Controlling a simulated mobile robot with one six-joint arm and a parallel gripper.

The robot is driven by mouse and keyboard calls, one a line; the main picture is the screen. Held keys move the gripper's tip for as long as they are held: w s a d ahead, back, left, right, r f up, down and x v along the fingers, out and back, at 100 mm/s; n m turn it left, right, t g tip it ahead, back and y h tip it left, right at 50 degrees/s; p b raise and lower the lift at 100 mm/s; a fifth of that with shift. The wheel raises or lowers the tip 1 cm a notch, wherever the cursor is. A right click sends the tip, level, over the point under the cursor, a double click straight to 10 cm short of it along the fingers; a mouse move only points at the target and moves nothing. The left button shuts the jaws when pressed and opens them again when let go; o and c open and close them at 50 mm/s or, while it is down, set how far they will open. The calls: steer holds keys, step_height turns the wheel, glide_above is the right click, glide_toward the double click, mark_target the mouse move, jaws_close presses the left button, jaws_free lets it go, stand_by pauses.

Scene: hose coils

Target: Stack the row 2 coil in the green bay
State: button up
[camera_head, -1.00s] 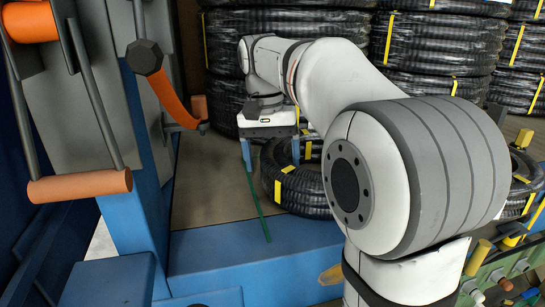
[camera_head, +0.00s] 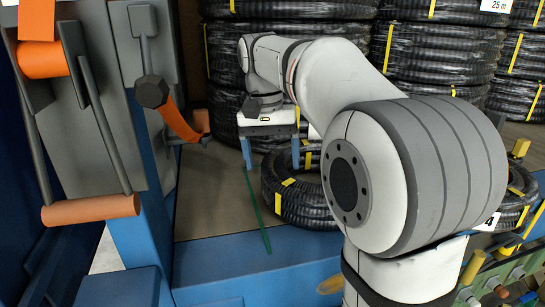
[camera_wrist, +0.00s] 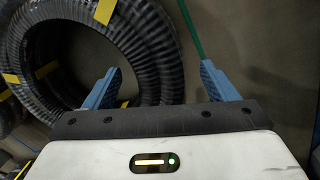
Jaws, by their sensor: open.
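A black ribbed coil with yellow bands (camera_head: 285,210) lies on the floor, partly hidden behind my arm. In the wrist view a black coil (camera_wrist: 168,62) fills the left side, with its round opening showing. My gripper (camera_wrist: 160,75) is open and empty. Its left blue finger overlaps the coil's near rim in the picture, and its right finger is over bare floor; contact cannot be told. In the head view my gripper (camera_head: 271,155) points down by the coil's far left side. A thin green floor line (camera_head: 255,205) runs left of the coil. I cannot read any row number, and no green bay shows clearly.
Tall stacks of black coils (camera_head: 440,50) stand behind my arm. Another coil (camera_head: 518,195) lies at the right. Blue and grey machinery with orange handles (camera_head: 90,208) stands at the left. Bare brown floor (camera_head: 210,205) lies between the machinery and the coil.

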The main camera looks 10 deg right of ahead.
steer(key=shift+w+a+r+p, duration=0.1)
steer(key=shift+r+p, duration=0.55)
steer(key=shift+r, duration=0.3)
steer(key=shift+w+a+r, duration=0.1)
steer(key=shift+r, duration=1)
step_height(320, 180, up, 8)
steer(key=shift+w+a, duration=0.35)
steer(key=shift+f, duration=0.15)
